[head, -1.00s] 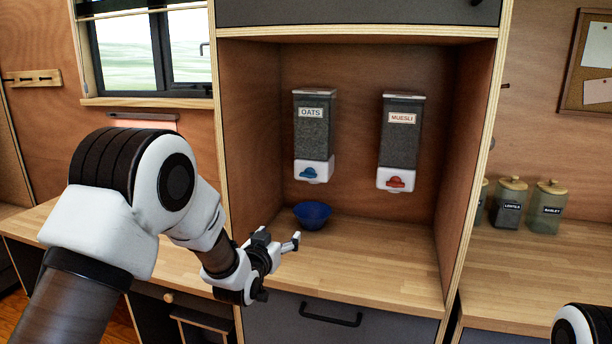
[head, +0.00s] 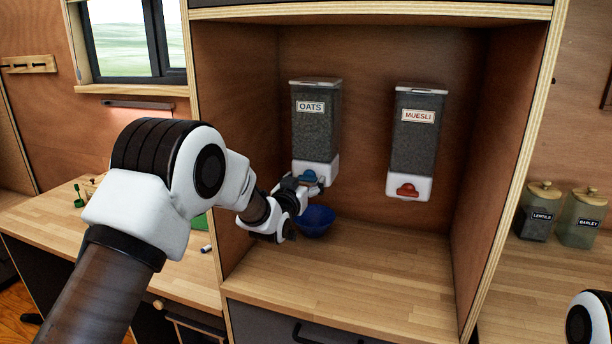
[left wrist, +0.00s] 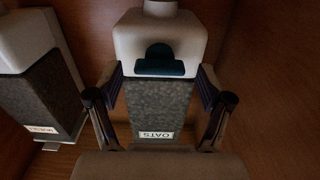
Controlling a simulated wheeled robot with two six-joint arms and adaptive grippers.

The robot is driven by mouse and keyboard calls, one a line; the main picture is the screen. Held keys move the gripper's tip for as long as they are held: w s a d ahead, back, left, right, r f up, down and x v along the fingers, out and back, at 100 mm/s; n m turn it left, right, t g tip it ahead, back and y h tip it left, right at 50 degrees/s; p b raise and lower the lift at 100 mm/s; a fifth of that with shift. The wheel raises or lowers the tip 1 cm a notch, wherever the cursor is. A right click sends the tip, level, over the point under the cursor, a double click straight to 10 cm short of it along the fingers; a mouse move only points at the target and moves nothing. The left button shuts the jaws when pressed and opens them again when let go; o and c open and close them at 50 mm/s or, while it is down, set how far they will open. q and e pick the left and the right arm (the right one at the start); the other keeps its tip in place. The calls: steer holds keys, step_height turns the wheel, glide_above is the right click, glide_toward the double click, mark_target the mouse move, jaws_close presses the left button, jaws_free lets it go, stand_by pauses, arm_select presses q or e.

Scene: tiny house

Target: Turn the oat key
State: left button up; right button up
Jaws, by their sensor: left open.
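The oats dispenser (head: 316,128) hangs on the back wall of the niche, a clear box with a white base and an OATS label. Its blue key (head: 307,176) is on the front of the white base, partly hidden by my left gripper (head: 312,184). In the left wrist view the dispenser appears upside down, with the dark blue key (left wrist: 160,61) ahead, between the lines of the two open fingers (left wrist: 158,100). I cannot tell whether they touch it. A blue bowl (head: 317,222) stands on the counter below. My right gripper is not in view.
The muesli dispenser (head: 417,140) with a red key (head: 407,190) hangs to the right, and also shows at the left of the left wrist view. The niche's left side panel (head: 205,110) is close to my left arm. The niche counter (head: 385,265) right of the bowl is clear.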

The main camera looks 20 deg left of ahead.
arm_select(q)
steer(key=shift+w, duration=0.6)
steer(key=shift+s+r, duration=0.15)
steer(key=shift+s, duration=0.1)
steer(key=shift+c, duration=0.3)
steer(key=c, duration=1.1)
